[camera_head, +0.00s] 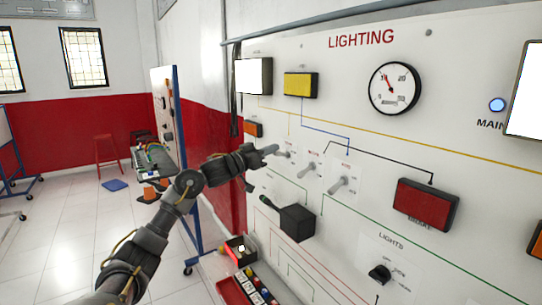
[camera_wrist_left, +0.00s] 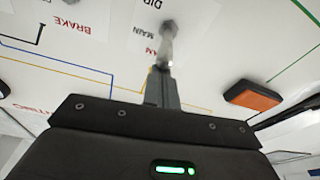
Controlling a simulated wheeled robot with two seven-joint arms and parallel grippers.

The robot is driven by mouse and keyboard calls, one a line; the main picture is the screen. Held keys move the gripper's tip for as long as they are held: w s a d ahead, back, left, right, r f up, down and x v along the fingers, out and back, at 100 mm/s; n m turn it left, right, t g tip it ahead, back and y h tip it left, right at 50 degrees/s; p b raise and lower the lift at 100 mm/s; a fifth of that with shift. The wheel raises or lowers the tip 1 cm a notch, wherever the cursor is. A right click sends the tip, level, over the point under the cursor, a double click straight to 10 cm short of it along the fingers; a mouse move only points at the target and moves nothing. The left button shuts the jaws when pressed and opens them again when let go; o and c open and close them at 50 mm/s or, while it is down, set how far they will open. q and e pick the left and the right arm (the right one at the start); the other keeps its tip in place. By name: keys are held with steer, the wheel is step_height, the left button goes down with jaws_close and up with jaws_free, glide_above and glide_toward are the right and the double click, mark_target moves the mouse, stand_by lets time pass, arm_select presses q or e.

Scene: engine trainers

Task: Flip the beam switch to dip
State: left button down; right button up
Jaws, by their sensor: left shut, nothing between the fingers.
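The beam switch is the leftmost toggle (camera_head: 284,154) in a row of similar metal toggles on the white lighting panel. In the left wrist view its lever (camera_wrist_left: 168,32) stands out from a plate with the words DIP and MAIN, seen upside down. My left gripper (camera_head: 271,150) is shut and empty, with its tips right at this toggle. In the wrist view the closed fingertips (camera_wrist_left: 162,72) meet or overlap the lever's end. I cannot tell whether they touch. The lever's exact position is hard to read. My right gripper is not in view.
Two more toggles (camera_head: 309,169) (camera_head: 342,185) sit to the right. A black box with a stalk (camera_head: 296,222) juts out below. A red brake lamp (camera_head: 426,204) is further right. An orange lamp (camera_wrist_left: 252,95) is near the gripper. A red tray (camera_head: 232,291) stands below the panel.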

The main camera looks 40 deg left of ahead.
arm_select(q)
steer(key=s+a+f+t+b, duration=0.3)
steer(key=s+f+b, duration=0.3)
steer(key=s+b, duration=0.1)
steer(key=shift+s+b, duration=0.4)
steer(key=shift+s, duration=0.4)
steer(key=shift+d+f, duration=0.1)
steer(key=shift+f, duration=0.05)
stand_by(0.6)
